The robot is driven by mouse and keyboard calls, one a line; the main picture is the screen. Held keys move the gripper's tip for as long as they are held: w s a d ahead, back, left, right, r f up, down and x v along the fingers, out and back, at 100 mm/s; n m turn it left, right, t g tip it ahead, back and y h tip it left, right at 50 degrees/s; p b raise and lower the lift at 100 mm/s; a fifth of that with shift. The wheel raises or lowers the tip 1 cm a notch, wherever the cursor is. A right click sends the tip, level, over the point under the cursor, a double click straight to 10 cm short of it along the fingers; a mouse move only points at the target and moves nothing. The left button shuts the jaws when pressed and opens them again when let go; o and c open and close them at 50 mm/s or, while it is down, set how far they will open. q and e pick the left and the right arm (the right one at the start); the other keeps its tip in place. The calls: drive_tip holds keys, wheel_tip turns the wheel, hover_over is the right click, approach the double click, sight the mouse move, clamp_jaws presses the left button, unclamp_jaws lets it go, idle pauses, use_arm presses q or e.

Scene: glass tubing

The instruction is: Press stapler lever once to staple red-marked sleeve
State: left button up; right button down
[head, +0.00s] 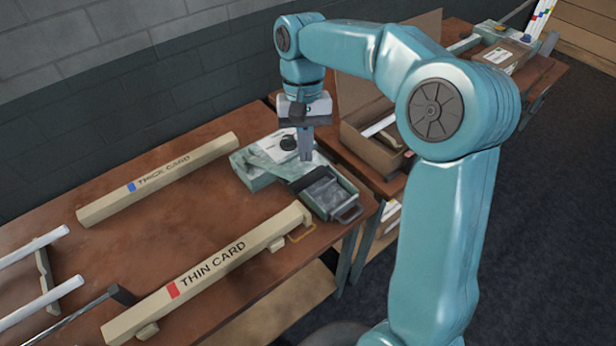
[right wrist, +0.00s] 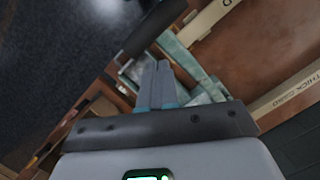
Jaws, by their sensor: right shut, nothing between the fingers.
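The grey-green stapler (head: 258,180) sits at the right end of the bench, with a black round knob on top and a dark tray-like part (head: 325,195) with a wire handle at its front right. I cannot tell which part is the lever. The red-marked THIN CARD sleeve (head: 215,268) lies on the bench, its far end near the stapler and apart from it. My right gripper (head: 306,157) is shut and empty, pointing down over the stapler; contact cannot be told. In the right wrist view its fingers (right wrist: 160,68) hide part of the stapler (right wrist: 205,85). My left gripper is not in view.
A blue-marked THICK CARD sleeve (head: 160,178) lies at the back of the bench. White tubes (head: 35,247) and a dark-ended rod (head: 122,295) are at the left. An open cardboard box (head: 365,140) stands right of the stapler. Bare bench lies between the sleeves.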

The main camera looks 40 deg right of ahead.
drive_tip(key=p+v, duration=0.2)
drive_tip(key=v, duration=1)
drive_tip(key=shift+r, duration=0.4)
drive_tip(key=shift+w+d, duration=0.1)
